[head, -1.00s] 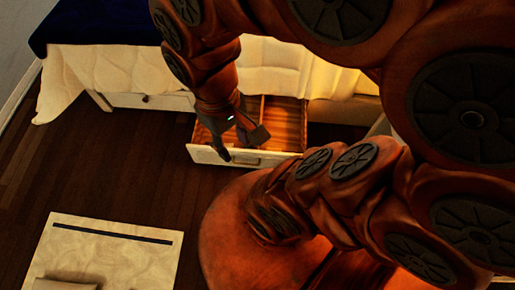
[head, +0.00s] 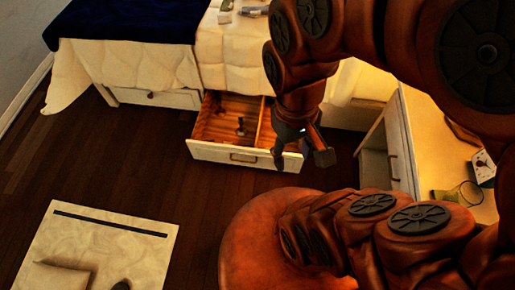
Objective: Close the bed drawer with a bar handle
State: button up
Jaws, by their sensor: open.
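The bed drawer (head: 215,152) is pulled out from under the bed, showing its wooden inside and a divider. Its white front has a bar handle (head: 243,157). A small dark item (head: 240,128) is inside the left compartment. My gripper (head: 301,158) is open and empty, with its fingers pointing down at the right end of the drawer front. One finger overlaps the drawer front in the picture; I cannot tell whether it touches. My gripper and wrist hide part of the drawer's right side.
Another bed drawer (head: 170,99) at the left is shut. Dark floor (head: 120,165) left of the drawer is clear.

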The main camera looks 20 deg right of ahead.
aim_at(208, 126)
jog(key=z, duration=2.05)
jog(key=k, duration=1.35)
jog(key=u, duration=1.65)
jog(key=i, duration=0.5)
jog(key=u, duration=0.1)
